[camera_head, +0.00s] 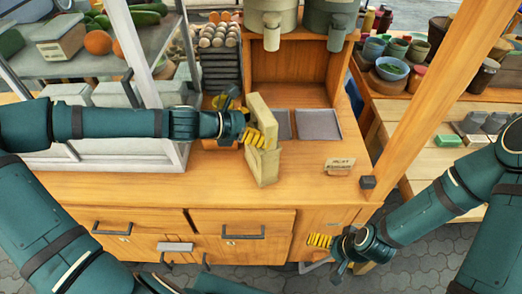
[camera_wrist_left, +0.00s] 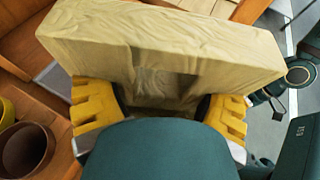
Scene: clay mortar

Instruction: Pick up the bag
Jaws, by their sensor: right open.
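The pale yellow-beige bag (camera_head: 264,165) stands upright on the wooden counter in the head view, its base at or near the counter top. My left gripper (camera_head: 254,137) is at the bag's middle, its yellow fingers against or around it. In the left wrist view the bag (camera_wrist_left: 160,45) spans the top, with a yellow finger on each side of its narrower middle part. The bag hides the fingertips, so I cannot tell whether they are shut on it. My right gripper (camera_head: 320,240) is open and empty, low in front of the cabinet.
Two grey trays (camera_head: 318,125) lie on the counter right of the bag. A glass-sided case (camera_head: 165,95) is at the left. The counter front is mostly clear.

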